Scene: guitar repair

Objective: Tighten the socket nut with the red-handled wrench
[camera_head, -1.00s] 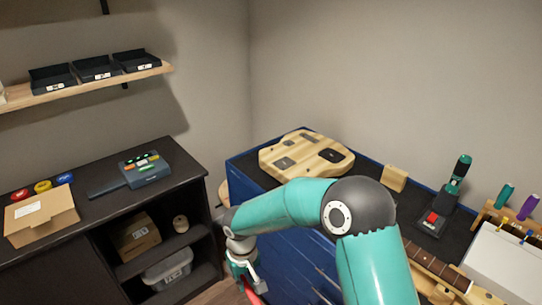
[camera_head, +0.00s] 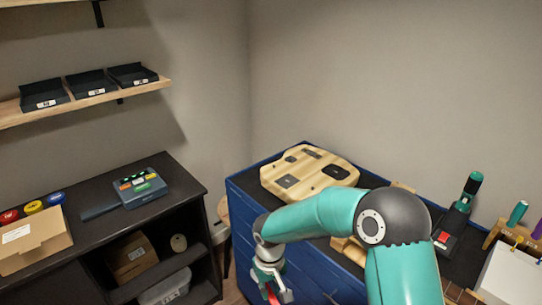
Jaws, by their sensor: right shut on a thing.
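My right gripper (camera_head: 269,286) is at the bottom centre, in front of the blue cabinet's left front corner. It is shut on a red thing (camera_head: 272,294), which looks like the handle of the red-handled wrench. Its lower part is cut off by the picture edge, and the wrench head is not visible. A pale wooden guitar body (camera_head: 316,167) lies flat on the cabinet, beyond and above the gripper and apart from it. I cannot make out the socket nut. My left gripper is not in view.
The blue cabinet (camera_head: 243,205) has a dark top, partly hidden by my right arm. A green-handled tool (camera_head: 472,187) stands at its right. A black shelf unit (camera_head: 190,205) on the left holds a cardboard box (camera_head: 35,240) and a grey device (camera_head: 143,193). A narrow gap separates them.

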